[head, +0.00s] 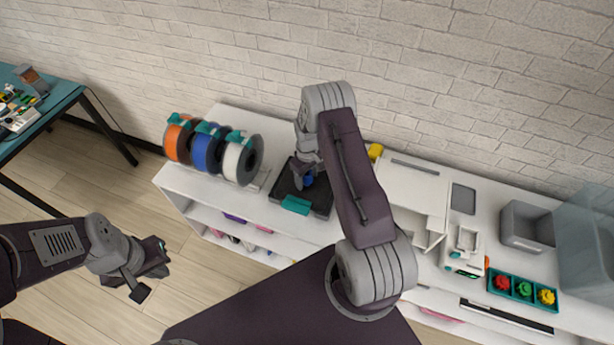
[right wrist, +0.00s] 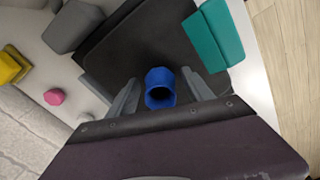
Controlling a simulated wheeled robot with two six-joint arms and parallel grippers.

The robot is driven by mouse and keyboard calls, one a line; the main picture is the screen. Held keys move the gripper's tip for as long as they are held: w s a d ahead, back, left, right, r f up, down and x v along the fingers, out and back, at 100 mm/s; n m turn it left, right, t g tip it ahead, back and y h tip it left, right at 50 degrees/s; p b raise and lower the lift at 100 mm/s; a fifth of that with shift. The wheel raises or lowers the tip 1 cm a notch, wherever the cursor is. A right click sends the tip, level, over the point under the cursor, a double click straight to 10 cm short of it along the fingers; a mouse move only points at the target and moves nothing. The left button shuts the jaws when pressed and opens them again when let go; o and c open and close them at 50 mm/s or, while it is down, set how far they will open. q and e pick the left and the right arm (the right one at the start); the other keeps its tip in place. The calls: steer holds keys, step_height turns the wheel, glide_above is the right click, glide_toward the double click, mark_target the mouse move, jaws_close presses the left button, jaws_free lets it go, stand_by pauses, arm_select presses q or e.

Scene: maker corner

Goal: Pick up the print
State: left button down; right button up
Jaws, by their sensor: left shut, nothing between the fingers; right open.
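The print, a small blue hollow piece (right wrist: 160,88), stands on a black build plate (right wrist: 112,48) with a teal tab at its edge. In the head view the print (head: 308,180) shows only partly beside my gripper, on the plate (head: 318,203). My right gripper (head: 303,177) is over the plate, open, with one finger on each side of the print in the right wrist view; I cannot tell whether either touches it. My left gripper (head: 148,274) is shut and empty, low over the floor left of the white shelf unit.
Orange, blue and white filament spools (head: 208,150) stand left of the plate on the white shelf unit (head: 200,186). A white printer-like box (head: 412,195), a grey bin (head: 524,226) and a teal tray (head: 519,292) of coloured knobs are to the right. A pink piece (right wrist: 54,97) lies beyond the plate.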

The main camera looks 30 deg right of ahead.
steer(key=shift+f, duration=0.15)
jaws_close()
step_height(320, 180, up, 10)
steer(key=b, duration=0.2)
stand_by(0.3)
